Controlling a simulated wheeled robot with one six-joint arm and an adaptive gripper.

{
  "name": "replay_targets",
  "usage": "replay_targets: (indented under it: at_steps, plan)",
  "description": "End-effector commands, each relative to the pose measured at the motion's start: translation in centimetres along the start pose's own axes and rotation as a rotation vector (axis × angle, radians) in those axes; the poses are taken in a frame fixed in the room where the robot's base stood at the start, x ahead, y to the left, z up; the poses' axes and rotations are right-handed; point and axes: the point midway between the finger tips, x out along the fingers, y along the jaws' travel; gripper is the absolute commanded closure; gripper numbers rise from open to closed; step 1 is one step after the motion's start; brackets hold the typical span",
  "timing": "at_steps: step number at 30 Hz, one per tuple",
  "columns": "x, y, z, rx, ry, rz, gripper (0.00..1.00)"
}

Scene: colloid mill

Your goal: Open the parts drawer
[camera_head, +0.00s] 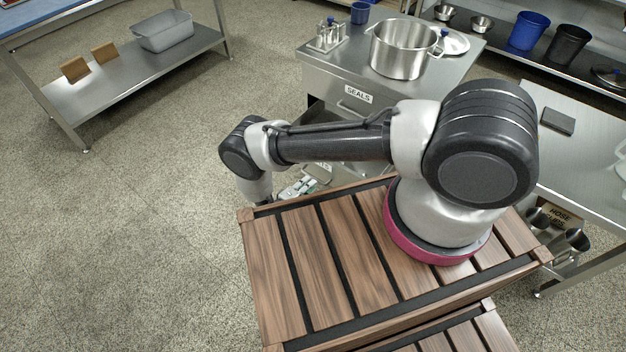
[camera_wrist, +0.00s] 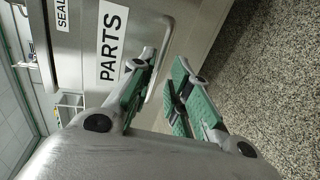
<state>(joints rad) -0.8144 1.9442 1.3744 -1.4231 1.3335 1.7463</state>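The parts drawer front (camera_wrist: 85,75) is grey metal with a white PARTS label (camera_wrist: 112,42), seen turned sideways in the wrist view. A thin metal bar handle (camera_wrist: 163,52) runs beside the label. My gripper (camera_wrist: 165,72) is open, its two green-padded fingers apart and its tips near the handle. The handle seems to lie in line with the gap between them, but I cannot tell whether either finger touches it. In the head view my gripper (camera_head: 300,188) shows low by the cabinet, and my arm hides much of the drawer fronts.
The cabinet (camera_head: 345,75) also has a SEALS drawer (camera_head: 358,94) and carries a steel pot (camera_head: 398,48) on top. A steel bench (camera_head: 585,140) stands at the right and a low shelf table (camera_head: 130,85) at the far left. The speckled floor (camera_head: 150,210) at left is clear.

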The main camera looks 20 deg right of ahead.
Motion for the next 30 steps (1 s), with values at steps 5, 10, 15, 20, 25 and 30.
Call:
replay_targets:
  at_steps: [5,10,15,20,25,30]
  plan:
    - [3.1,0.0,0.1,0.002,-0.004,-0.001,0.82]
    - [4.7,0.0,0.0,0.001,-0.001,0.0,0.82]
    - [4.9,0.0,0.0,0.001,0.002,0.0,0.82]
    - [4.9,0.0,0.0,0.001,0.002,0.0,0.87]
    - [4.9,0.0,0.0,0.001,0.002,0.0,1.0]
    - [4.8,0.0,-0.1,0.001,0.002,0.0,1.0]
